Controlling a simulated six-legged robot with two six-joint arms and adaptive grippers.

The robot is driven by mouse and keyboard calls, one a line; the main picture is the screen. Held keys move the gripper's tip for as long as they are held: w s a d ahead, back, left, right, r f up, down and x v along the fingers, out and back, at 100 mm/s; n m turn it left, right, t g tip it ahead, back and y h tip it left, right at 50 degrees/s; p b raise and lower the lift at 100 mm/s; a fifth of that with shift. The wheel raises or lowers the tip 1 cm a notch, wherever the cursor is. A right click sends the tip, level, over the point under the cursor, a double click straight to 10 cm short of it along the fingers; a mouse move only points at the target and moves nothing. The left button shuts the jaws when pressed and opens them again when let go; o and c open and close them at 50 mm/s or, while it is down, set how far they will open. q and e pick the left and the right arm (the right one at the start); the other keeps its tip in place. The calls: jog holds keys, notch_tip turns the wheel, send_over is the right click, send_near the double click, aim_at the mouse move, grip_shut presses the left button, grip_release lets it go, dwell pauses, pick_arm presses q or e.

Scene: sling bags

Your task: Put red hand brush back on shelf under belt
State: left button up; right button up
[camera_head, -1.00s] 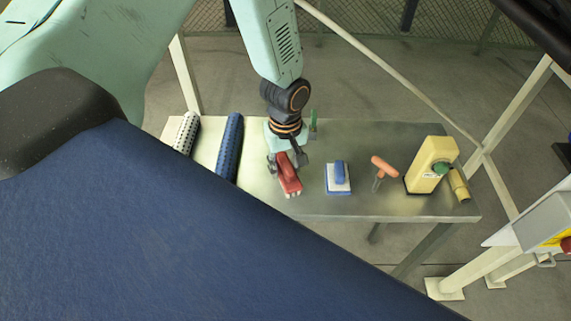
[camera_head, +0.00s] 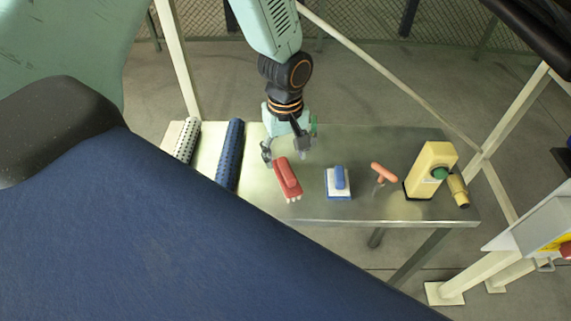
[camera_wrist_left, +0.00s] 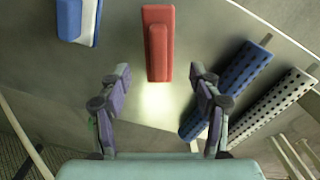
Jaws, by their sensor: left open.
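The red hand brush (camera_head: 288,179) lies on the metal shelf (camera_head: 330,211), below the blue belt (camera_head: 200,245), with its pale bristles towards the belt side. My left gripper (camera_head: 285,152) is open and empty just behind the brush, apart from it. In the left wrist view the brush (camera_wrist_left: 158,42) lies beyond and between the spread fingers (camera_wrist_left: 160,85), with a clear gap. My right gripper is in neither view.
A blue and white brush (camera_head: 338,182), an orange-handled tool (camera_head: 383,172) and a yellow container (camera_head: 431,170) stand to the right on the shelf. Blue (camera_head: 230,153) and white (camera_head: 187,140) perforated rollers lie to the left. A sloping pale frame bar rises behind.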

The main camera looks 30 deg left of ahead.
aim_at(285, 167)
pick_arm(q)
notch_tip(285, 167, up, 6)
jog(key=s+d+f+m, duration=0.1)
jog(key=s+f, duration=0.2)
jog(key=f, duration=0.1)
jog(key=s+d+f+m, duration=0.1)
jog(key=s+f, duration=0.2)
jog(key=f, duration=0.1)
jog(key=s+d+f+m+h, duration=0.1)
jog(key=s+f+m, duration=0.1)
jog(key=s+f, duration=0.1)
jog(key=shift+s+d+f, duration=0.2)
jog(key=shift+d+f, duration=0.15)
jog(key=shift+f, duration=0.25)
jog(key=s+f+m, duration=0.3)
jog(key=s, duration=0.4)
jog(key=s+f+m+y, duration=0.1)
jog(key=s+f+m, duration=0.2)
jog(key=s, duration=0.5)
jog(key=shift+s+d+f, duration=0.15)
jog(key=shift+s+f, duration=0.15)
